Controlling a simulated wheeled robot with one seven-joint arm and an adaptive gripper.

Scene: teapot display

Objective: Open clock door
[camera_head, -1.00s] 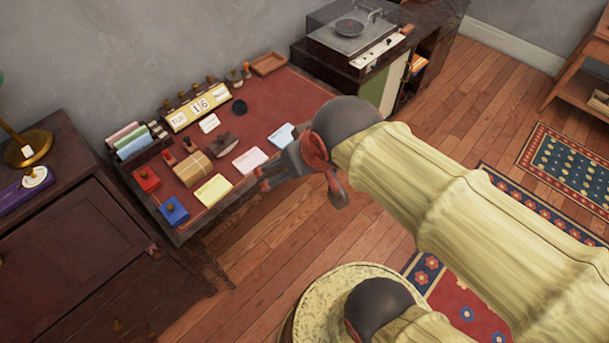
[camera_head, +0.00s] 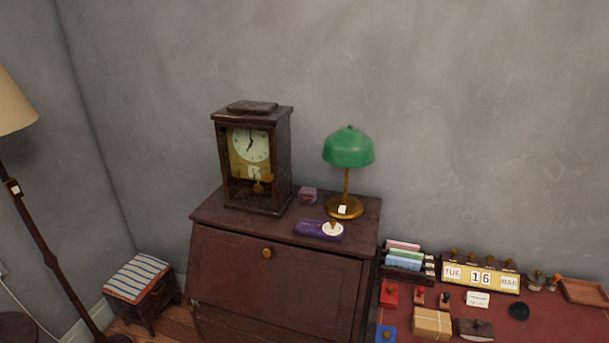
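The clock (camera_head: 252,158) stands upright on top of a dark wooden cabinet, left of the picture's middle. It has a dark wood case, a pale round dial (camera_head: 250,145) and a brass pendulum (camera_head: 258,187) low inside. Its front door (camera_head: 236,184) faces me, slightly to the left, and looks closed. I cannot make out a knob or handle on the door. My gripper and arm are not in view now.
The cabinet (camera_head: 275,287) also bears a green-shaded lamp (camera_head: 348,150), a small box (camera_head: 308,195) and a purple case (camera_head: 318,230). A red-topped desk (camera_head: 560,322) with stationery adjoins it on the right. A floor lamp (camera_head: 45,230) and striped stool (camera_head: 138,278) stand left.

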